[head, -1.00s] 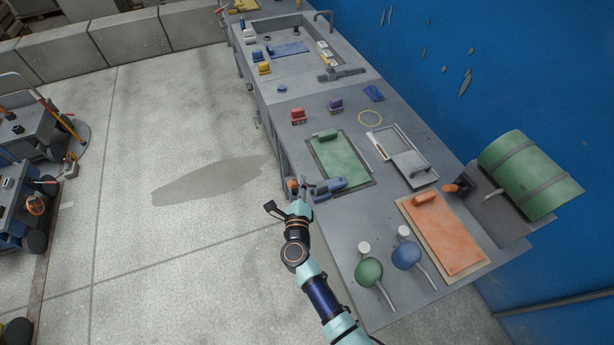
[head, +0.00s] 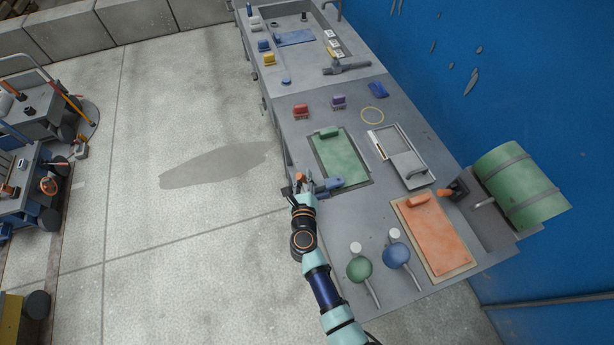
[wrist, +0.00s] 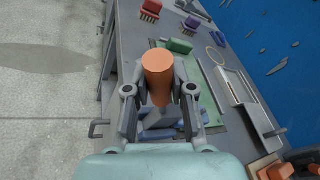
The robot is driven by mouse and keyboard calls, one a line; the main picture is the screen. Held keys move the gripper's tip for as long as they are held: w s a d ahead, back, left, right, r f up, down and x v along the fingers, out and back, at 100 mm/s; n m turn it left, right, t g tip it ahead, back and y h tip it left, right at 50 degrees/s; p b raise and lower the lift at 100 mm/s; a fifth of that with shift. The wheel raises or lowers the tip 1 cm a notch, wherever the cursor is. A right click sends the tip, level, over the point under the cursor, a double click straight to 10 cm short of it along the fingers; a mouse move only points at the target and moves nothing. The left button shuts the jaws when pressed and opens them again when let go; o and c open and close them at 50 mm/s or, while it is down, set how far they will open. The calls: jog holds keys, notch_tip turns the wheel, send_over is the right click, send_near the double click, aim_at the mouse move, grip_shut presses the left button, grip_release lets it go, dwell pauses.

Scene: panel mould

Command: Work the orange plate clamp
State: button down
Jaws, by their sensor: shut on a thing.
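The orange plate clamp shows its orange round handle (head: 300,177) at the near left edge of the bench, beside a blue piece (head: 332,184). In the wrist view the orange handle (wrist: 158,66) stands up between the fingers. My gripper (head: 302,188) is at the bench edge, shut on the handle; in the wrist view my gripper's fingers (wrist: 159,90) press it from both sides. The clamp's lower part is mostly hidden by the handle and fingers.
A green plate (head: 341,156) lies just beyond the clamp. An orange board (head: 433,236), a green ladle-like tool (head: 359,270) and a blue one (head: 397,254) lie to the right. A metal frame (head: 401,160) sits farther back.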

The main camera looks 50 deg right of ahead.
jog(key=shift+r, duration=0.1)
jog(key=c, duration=1)
grip_release()
jog(key=shift+d, duration=0.1)
jog(key=shift+o, duration=0.2)
jog(key=shift+s, duration=0.1)
jog(key=v, duration=1.2)
